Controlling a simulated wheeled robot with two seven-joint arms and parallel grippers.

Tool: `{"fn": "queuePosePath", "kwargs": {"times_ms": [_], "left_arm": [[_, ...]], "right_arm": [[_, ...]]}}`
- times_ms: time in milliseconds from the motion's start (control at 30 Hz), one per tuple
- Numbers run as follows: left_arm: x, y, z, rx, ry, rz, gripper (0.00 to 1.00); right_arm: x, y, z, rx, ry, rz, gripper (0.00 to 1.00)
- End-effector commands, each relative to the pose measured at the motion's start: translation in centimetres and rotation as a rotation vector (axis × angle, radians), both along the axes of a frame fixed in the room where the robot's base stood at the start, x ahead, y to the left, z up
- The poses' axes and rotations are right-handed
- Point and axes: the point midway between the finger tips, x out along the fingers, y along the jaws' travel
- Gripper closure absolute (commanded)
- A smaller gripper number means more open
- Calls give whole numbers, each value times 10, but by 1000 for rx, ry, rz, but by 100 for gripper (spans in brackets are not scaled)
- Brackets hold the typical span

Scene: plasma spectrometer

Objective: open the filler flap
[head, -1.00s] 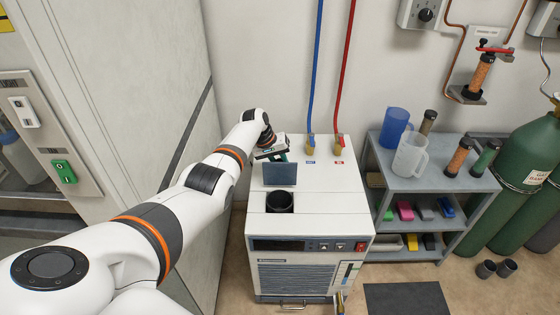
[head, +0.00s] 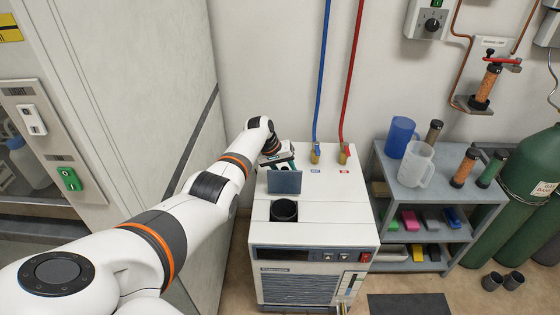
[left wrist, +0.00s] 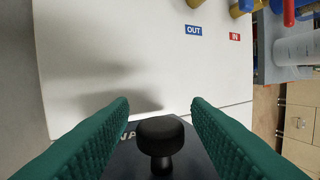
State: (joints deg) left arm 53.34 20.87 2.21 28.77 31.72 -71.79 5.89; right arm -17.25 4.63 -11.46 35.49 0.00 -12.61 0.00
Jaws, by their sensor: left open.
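The filler flap (head: 284,182) is a dark blue-grey plate standing upright behind the round black filler opening (head: 284,210) on top of the white chiller (head: 337,215). The opening is uncovered. My left gripper (head: 286,166) is behind the flap, its fingertips partly hidden by the plate. In the left wrist view its green ribbed fingers (left wrist: 160,108) are spread apart. The flap's black knob (left wrist: 160,132) shows between them, with a visible gap on each side. The dark flap (left wrist: 160,165) shows below the knob. My right gripper is not in view.
A blue hose (head: 322,75) and a red hose (head: 351,75) rise from brass fittings at the chiller's back. A grey shelf (head: 397,183) with jugs stands to the right. Green gas cylinders (head: 533,180) stand beyond it. A tall pale cabinet (head: 150,120) is at left.

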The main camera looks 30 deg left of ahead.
Motion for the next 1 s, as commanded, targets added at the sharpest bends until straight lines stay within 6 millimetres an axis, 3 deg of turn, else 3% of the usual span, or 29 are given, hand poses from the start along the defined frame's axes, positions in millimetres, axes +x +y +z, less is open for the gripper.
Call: {"fn": "queuePosePath", "kwargs": {"times_ms": [200, 600, 1000], "left_arm": [[-10, 9, 31, 3, -2, 1, 56], [-32, 27, 94, 1, -3, 2, 56], [-37, 30, 106, 1, 0, 1, 56]], "right_arm": [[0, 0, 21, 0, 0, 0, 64], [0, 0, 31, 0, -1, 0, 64], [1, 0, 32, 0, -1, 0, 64]]}}
